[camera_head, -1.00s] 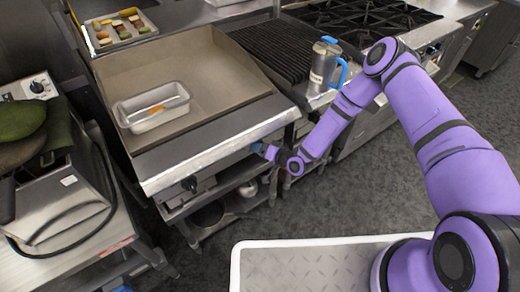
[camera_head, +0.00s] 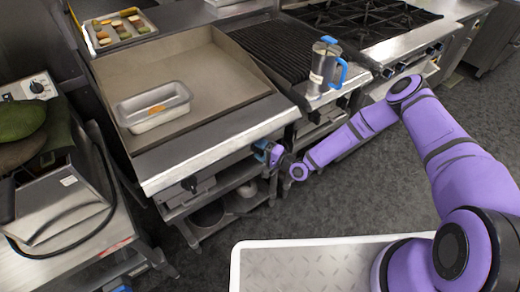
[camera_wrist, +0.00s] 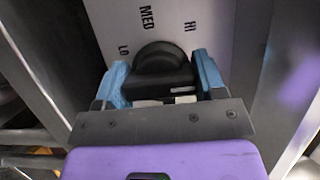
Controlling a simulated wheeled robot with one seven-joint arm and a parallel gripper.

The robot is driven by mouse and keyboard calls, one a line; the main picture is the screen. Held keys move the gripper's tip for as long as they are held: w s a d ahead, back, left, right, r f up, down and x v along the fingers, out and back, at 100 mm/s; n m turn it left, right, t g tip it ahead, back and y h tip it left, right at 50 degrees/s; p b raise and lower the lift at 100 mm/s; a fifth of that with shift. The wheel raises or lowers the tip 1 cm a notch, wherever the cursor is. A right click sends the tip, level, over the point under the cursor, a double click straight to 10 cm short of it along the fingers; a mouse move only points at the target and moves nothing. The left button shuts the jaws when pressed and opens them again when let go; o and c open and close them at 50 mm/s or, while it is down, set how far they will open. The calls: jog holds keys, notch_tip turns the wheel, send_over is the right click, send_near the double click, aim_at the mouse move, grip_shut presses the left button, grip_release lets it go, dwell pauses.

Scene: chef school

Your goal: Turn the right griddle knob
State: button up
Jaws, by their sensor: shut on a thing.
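The right griddle knob is a black dial (camera_wrist: 160,70) in the wrist view, on a steel panel marked LO, MED and HI. My gripper (camera_wrist: 163,84) has its blue fingers on both sides of this knob and is shut on it. In the head view my gripper (camera_head: 268,152) is at the right end of the front of the griddle (camera_head: 210,75) and hides the right knob. The left griddle knob (camera_head: 189,184) is in plain view on the same front panel.
A metal loaf pan (camera_head: 150,108) with orange food sits on the griddle. A shelf with pots is under the griddle. Floor is open in front.

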jog(key=shift+s+f, duration=0.1)
dwell(0.3)
jog(key=o, duration=0.9)
jog(key=v, duration=1)
jog(key=shift+s+d, duration=0.2)
jog(key=shift+d, duration=0.1)
